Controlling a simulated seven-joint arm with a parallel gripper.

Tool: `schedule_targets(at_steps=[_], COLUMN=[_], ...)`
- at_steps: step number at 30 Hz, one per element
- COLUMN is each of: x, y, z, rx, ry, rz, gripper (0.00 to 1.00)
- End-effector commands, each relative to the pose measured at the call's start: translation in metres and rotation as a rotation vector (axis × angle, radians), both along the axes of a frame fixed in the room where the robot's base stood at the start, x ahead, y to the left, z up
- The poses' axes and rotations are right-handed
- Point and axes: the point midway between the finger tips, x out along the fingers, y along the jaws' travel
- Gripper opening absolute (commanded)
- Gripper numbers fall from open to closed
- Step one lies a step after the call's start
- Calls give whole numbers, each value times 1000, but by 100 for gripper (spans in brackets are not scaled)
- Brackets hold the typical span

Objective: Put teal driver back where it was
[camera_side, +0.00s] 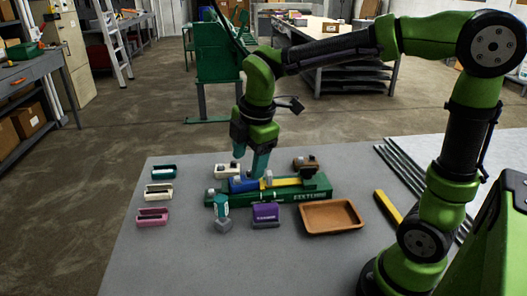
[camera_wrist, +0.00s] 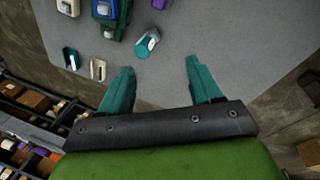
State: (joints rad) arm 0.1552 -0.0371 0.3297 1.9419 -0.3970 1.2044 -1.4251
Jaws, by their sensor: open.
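The teal driver (camera_side: 222,205) is at the front left of the green fixture, with a grey block-like end towards the viewer. In the wrist view the teal driver (camera_wrist: 147,43) lies beyond my fingers, apart from them, with a pale end. My gripper (camera_side: 257,168) has teal fingers and appears over the fixture in the side view; its height is hard to tell. In the wrist view my gripper (camera_wrist: 158,82) is open with nothing between its fingers. A teal cradle (camera_side: 164,172) stands empty at the table's back left; it also shows in the wrist view (camera_wrist: 70,58).
Cream (camera_side: 158,192) and pink (camera_side: 152,217) cradles stand left. The green fixture (camera_side: 309,197) carries a blue block (camera_side: 243,185) and yellow bar. A white piece (camera_side: 228,171), brown piece (camera_side: 305,163), purple block (camera_side: 266,213) and brown tray (camera_side: 331,231) surround it. The front-left table is clear.

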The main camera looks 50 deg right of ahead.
Motion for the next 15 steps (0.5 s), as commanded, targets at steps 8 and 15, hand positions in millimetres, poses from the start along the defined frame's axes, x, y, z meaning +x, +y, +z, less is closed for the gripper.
schedule_targets(at_steps=[8, 15], x=[-82, -117], y=[-16, -19], z=[24, 20], rx=[433, 779], ry=[-210, -207], rz=[-945, -1416], gripper=[64, 64])
